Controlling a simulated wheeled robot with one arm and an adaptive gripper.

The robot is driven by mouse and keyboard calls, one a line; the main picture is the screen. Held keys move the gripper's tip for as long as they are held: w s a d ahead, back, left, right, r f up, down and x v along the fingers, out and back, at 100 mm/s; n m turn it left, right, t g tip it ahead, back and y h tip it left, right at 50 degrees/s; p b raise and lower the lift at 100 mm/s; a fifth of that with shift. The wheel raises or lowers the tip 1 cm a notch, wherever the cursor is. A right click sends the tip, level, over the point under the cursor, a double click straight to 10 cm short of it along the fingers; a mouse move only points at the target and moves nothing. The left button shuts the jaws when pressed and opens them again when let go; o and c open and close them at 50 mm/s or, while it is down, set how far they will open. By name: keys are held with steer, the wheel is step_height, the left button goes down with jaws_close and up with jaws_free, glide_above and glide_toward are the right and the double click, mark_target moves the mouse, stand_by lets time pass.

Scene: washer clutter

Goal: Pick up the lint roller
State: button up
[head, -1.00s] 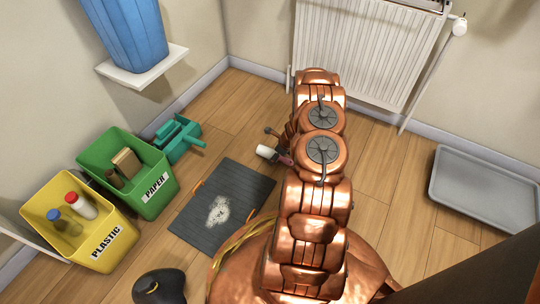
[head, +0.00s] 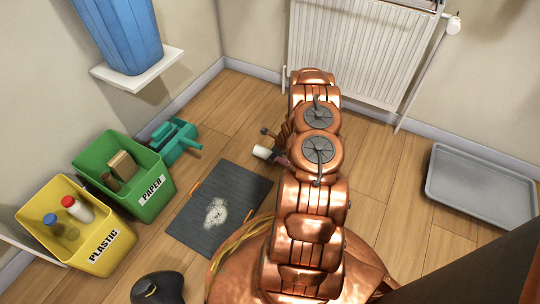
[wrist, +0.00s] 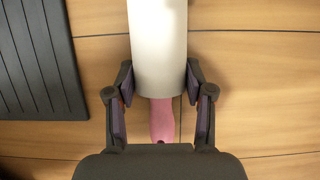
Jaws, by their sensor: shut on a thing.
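The lint roller has a white cylinder (wrist: 158,45) and a pink handle (wrist: 162,120) in the wrist view. My gripper (wrist: 158,78) is shut on the lint roller, with one dark fingertip against each side of the white cylinder near its handle end. The far end of the roller runs out of the top of the wrist view. In the head view the lint roller (head: 262,152) shows as a small white end with some pink beside my arm. My arm hides most of the gripper there. I cannot tell whether the roller is clear of the floor.
A dark grey mat (head: 240,184) with a whitish patch lies left of my arm. A green paper bin (head: 155,199), a yellow plastic bin (head: 77,262) and a teal container (head: 178,151) stand farther left. A radiator (head: 340,50) is behind, and a grey tray (head: 480,187) lies right.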

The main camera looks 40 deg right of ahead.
steer(key=shift+a+r+p, duration=0.1)
steer(key=shift+r+p, duration=1.05)
steer(key=shift+r, duration=0.6)
steer(key=shift+s+a+f+b, duration=0.1)
steer(key=shift+a+b, duration=0.1)
steer(key=shift+b, duration=0.15)
steer(key=a+b, duration=0.2)
steer(key=shift+s+a+b, duration=0.2)
steer(key=shift+s+b, duration=0.1)
steer(key=shift+b, duration=0.1)
steer(key=a+b, duration=0.2)
steer(key=shift+s+a+r+b, duration=0.2)
steer(key=shift+s+a+b, duration=0.1)
steer(key=shift+b, duration=0.1)
steer(key=shift+s+a+r, duration=0.1)
steer(key=shift+a+r, duration=0.1)
steer(key=shift+s+a, duration=0.25)
steer(key=shift+a, duration=0.5)
steer(key=shift+s+a+r, duration=0.2)
steer(key=shift+a, duration=0.5)
steer(key=shift+s+a+r, duration=0.1)
steer(key=shift+s+a, duration=0.15)
steer(key=shift+a, duration=0.8)
steer(key=shift+s+a+r, duration=0.1)
steer(key=shift+s+a, duration=0.15)
steer(key=shift+a, duration=0.8)
steer(key=shift+s+a+p, duration=0.4)
steer(key=shift+a+p, duration=0.1)
steer(key=shift+a, duration=0.6)
